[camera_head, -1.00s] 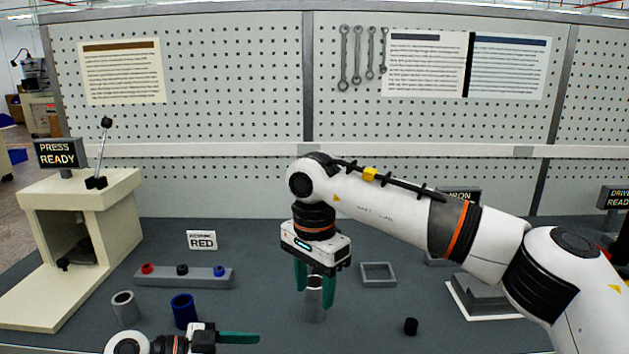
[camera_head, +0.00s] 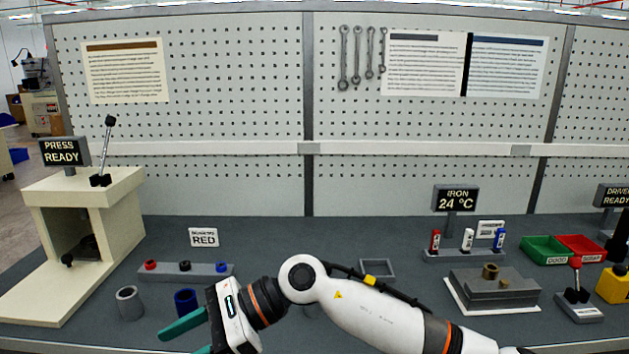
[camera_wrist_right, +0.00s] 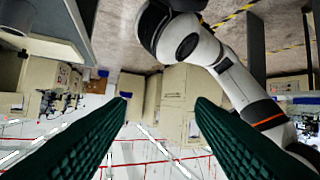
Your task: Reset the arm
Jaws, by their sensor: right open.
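My right arm (camera_head: 375,315) comes in from the right, low across the front of the bench in the head view. Its gripper (camera_head: 182,342) points left and down near the bottom edge, in front of the blue cylinder (camera_head: 186,301). Its green fingers are apart. In the right wrist view the two fingers stand wide apart with nothing between them (camera_wrist_right: 160,108). My left gripper is not in view. The part of the bench behind my right arm is hidden.
The press (camera_head: 85,235) stands at the left. A grey cylinder (camera_head: 130,302) and a rack with coloured caps (camera_head: 185,271) are nearby. A square frame (camera_head: 377,268) lies mid-bench. The iron block (camera_head: 494,292), green bin (camera_head: 543,250) and red bin (camera_head: 580,247) are at the right.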

